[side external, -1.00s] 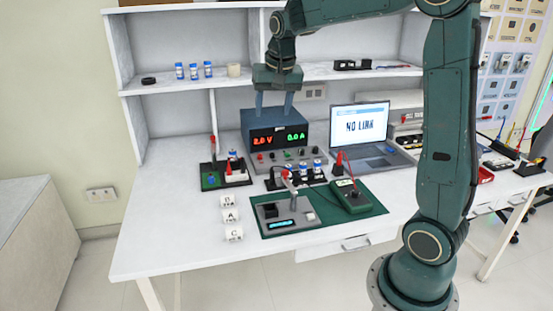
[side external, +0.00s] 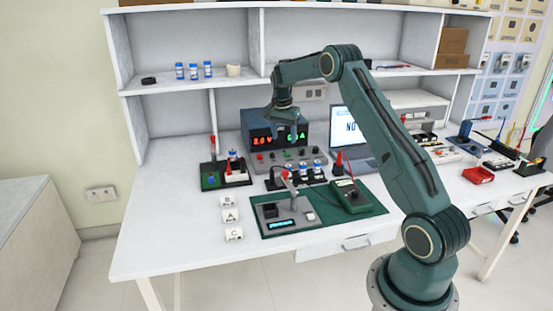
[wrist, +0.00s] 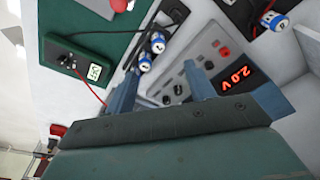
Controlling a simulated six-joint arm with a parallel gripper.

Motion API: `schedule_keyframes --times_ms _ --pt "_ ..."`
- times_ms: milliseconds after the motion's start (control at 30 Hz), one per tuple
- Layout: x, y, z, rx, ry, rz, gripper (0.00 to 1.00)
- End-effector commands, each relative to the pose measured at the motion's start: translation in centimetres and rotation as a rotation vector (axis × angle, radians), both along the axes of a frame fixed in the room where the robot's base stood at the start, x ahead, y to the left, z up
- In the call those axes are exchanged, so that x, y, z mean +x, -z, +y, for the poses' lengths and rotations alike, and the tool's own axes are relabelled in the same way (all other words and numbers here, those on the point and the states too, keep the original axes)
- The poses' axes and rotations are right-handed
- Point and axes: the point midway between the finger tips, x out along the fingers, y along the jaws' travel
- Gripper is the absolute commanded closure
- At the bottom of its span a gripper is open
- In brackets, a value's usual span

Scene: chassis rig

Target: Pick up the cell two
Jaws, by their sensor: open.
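Several blue-and-white cells stand in a black rack (side external: 296,177) on the bench, in front of the blue power supply (side external: 258,124). Two cells, one here (wrist: 158,42) and one beside it (wrist: 145,62), show in the wrist view. Another cell (wrist: 275,20) shows at the top right there. I cannot tell which one is cell two. My gripper (side external: 286,135) is open and empty, pointing down above the rack and in front of the power supply. In the wrist view my gripper's fingers (wrist: 162,68) are apart, with the power supply panel beyond them.
A green mat (side external: 375,201) carries a green meter (side external: 350,196) and a grey tester (side external: 285,213). A black tray (side external: 210,181) stands to the left. White tiles lettered A and C (side external: 233,234) lie in front. The laptop (side external: 345,127) is behind my arm.

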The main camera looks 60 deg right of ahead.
Motion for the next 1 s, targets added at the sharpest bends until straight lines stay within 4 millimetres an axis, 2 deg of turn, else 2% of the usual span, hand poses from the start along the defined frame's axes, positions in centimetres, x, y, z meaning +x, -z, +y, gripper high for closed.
schedule_keyframes --times_ms 133,567,1000 --pt "-0.1 1.7 -1.3 0.005 0.045 0.007 0.46" --pt "-0.2 3.0 -1.8 0.006 0.057 0.010 0.46" --pt "-0.2 9.0 -2.6 0.007 0.056 0.010 0.46"
